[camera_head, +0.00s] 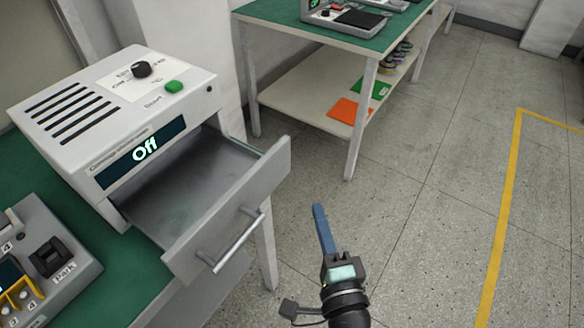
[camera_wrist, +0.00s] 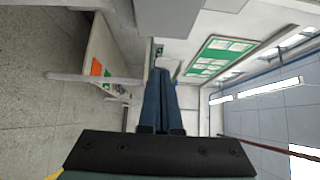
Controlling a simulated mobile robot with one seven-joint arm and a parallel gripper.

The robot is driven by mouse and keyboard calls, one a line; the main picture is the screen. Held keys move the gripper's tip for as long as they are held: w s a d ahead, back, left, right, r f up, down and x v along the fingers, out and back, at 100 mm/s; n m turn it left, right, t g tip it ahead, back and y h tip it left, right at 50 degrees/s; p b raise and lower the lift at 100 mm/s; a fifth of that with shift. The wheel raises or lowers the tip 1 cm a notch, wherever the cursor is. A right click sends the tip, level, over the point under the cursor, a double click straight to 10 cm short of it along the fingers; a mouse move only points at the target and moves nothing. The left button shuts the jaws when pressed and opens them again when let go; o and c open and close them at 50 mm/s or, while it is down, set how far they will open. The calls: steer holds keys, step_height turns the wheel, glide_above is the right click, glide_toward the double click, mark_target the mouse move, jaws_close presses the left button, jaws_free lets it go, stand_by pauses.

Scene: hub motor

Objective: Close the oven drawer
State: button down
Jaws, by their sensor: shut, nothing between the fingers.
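The oven (camera_head: 95,110) is a white box on a green bench, with an "Off" display on its front. Its drawer (camera_head: 215,215) is pulled out, looks empty inside, and has a metal bar handle (camera_head: 238,242) on its front panel. My gripper (camera_head: 320,212) is to the right of the drawer, apart from the handle, with its blue fingers pointing up in the head view. The fingers (camera_wrist: 160,75) are together and empty in the wrist view. A grey block at the top of the wrist view (camera_wrist: 175,15) may be part of the drawer; I cannot tell.
A device with a "Park" label (camera_head: 45,255) sits on the green bench (camera_head: 110,270) at left. A second green-topped table (camera_head: 285,30) with a lower shelf stands behind. The speckled floor (camera_head: 420,200) to the right is clear, with yellow tape (camera_head: 505,210).

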glide_toward(288, 160)
steer(key=w+d, duration=0.2)
steer(key=w, duration=0.2)
steer(key=shift+w+a+p, duration=0.35)
steer(key=shift+w+a, duration=0.1)
steer(key=shift+a, duration=0.25)
steer(key=shift+w+a+p, duration=0.35)
steer(key=shift+w+a, duration=0.1)
steer(key=shift+a, duration=0.3)
